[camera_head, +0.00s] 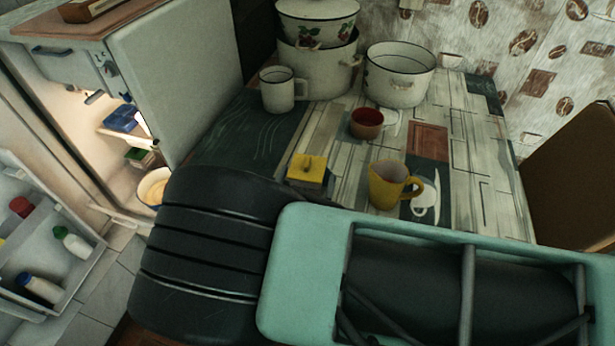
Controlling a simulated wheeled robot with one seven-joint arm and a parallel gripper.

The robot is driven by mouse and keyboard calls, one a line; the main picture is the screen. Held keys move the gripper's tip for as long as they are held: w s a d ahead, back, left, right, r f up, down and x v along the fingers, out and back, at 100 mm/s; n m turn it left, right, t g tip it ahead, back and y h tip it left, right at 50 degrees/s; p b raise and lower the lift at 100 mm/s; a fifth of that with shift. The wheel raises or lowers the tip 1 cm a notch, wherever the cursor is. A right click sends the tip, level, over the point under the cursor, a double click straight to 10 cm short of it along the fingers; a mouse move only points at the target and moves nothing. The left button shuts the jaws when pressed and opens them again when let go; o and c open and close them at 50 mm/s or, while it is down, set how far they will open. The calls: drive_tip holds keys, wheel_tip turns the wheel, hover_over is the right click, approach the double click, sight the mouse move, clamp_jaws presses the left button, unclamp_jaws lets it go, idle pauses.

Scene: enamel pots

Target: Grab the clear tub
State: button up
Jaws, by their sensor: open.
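I cannot make out a clear tub with certainty. A pale round vessel (153,188) with a yellowish inside sits low in the open fridge at the left, partly hidden by a large dark ribbed shape in the foreground. Its material is too small to tell. My gripper does not show in this view.
The patterned table (470,150) holds a white mug (281,92), a white pot (398,78), stacked enamel pots (318,62), a red-lined cup (367,124), a yellow lidded box (306,170) and a yellow pitcher (388,187). The fridge door (55,265) holds bottles.

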drive_tip(key=shift+c, duration=0.3)
drive_tip(key=c, duration=1.5)
drive_tip(key=shift+o, duration=0.2)
drive_tip(key=shift+r, duration=0.2)
